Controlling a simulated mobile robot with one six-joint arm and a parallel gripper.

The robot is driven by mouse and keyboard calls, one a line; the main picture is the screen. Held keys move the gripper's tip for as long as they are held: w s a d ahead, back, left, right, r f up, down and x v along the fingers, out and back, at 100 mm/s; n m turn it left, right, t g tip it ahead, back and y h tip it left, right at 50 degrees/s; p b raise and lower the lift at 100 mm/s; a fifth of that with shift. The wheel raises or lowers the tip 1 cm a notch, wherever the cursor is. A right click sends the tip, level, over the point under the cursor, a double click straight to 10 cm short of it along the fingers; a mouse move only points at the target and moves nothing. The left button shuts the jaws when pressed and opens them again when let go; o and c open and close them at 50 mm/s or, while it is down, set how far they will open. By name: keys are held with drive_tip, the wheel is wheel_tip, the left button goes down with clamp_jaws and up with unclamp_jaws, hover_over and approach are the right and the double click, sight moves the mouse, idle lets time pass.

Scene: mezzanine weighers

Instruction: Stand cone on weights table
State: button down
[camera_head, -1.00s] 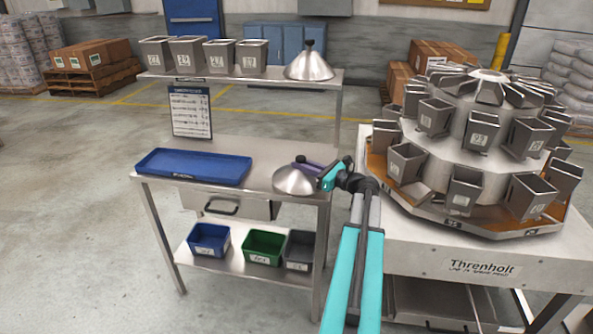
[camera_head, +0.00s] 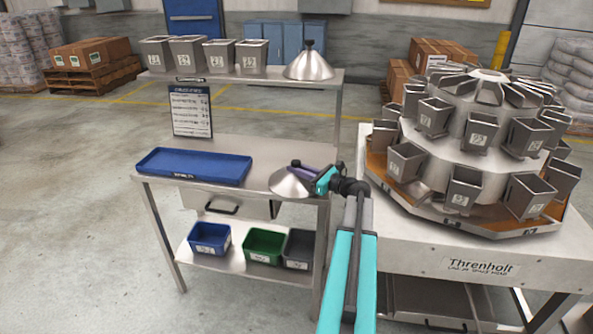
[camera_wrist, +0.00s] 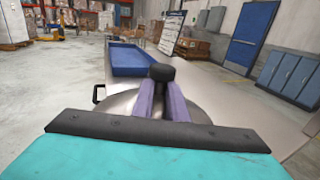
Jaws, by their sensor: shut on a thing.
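A silver metal cone (camera_head: 288,184) with a dark knob is at the right end of the weights table (camera_head: 262,165). My gripper (camera_head: 306,168) is at the cone's top, with its purple fingers shut on the knob. In the wrist view the fingers (camera_wrist: 162,105) close on both sides of the black knob (camera_wrist: 160,73), and the cone's rim (camera_wrist: 125,103) spreads below. The cone looks about upright and low over the tabletop near its front right corner. I cannot tell whether its base touches the surface.
A blue tray (camera_head: 193,166) lies on the table's left part. A second cone (camera_head: 309,66) and several bins (camera_head: 202,55) stand on the upper shelf. Blue, green and grey boxes (camera_head: 263,247) sit below. The weigher (camera_head: 470,150) stands close on the right.

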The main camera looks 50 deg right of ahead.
drive_tip(key=shift+f, duration=0.25)
drive_tip(key=shift+f, duration=0.1)
drive_tip(key=c, duration=1.8)
unclamp_jaws()
drive_tip(key=shift+f, duration=0.1)
drive_tip(key=shift+o, duration=0.2)
drive_tip(key=shift+r, duration=0.2)
drive_tip(key=s, duration=0.4)
drive_tip(key=s+d+b, duration=0.1)
drive_tip(key=s, duration=0.3)
drive_tip(key=s+d, duration=0.1)
drive_tip(key=s, duration=0.3)
drive_tip(key=shift+b, duration=0.35)
drive_tip(key=shift+o, duration=0.2)
drive_tip(key=o, duration=1.7)
drive_tip(key=shift+w, duration=0.1)
